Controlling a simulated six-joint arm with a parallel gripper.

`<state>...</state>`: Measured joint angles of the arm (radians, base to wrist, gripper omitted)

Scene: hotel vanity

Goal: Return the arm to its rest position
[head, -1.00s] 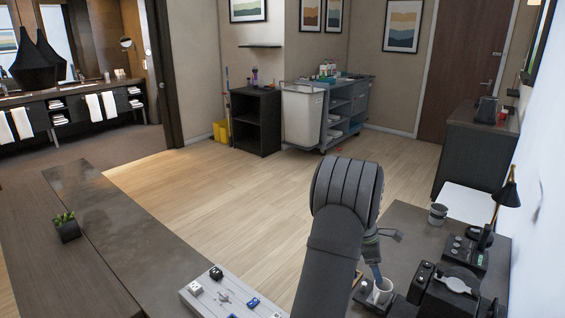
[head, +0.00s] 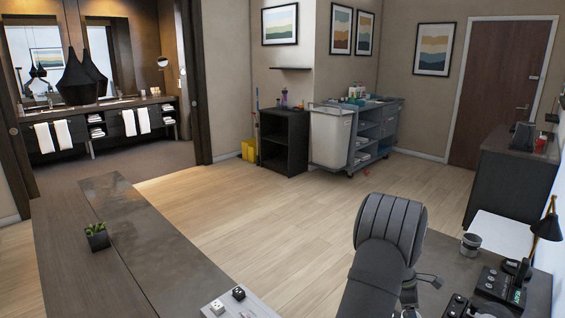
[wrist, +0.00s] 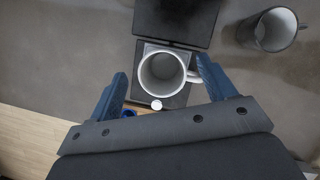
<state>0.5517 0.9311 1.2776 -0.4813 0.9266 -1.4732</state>
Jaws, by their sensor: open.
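My gripper (wrist: 161,66) is open, its two blue fingers spread apart in the wrist view. A white mug (wrist: 187,76) shows between the fingertips, with its handle toward the right finger. The mug stands on a dark square base, and its inside looks empty. I cannot tell how far the fingertips are above it. In the head view my dark arm (head: 388,240) reaches over the right-hand counter, and the fingertips and white mug are below the frame.
A grey cup (head: 471,244) stands on the counter near a black lamp (head: 547,226); it also shows in the wrist view (wrist: 273,30). Dark devices (head: 500,288) sit at the lower right. A plant (head: 97,237) is on the left counter. The wooden floor between is clear.

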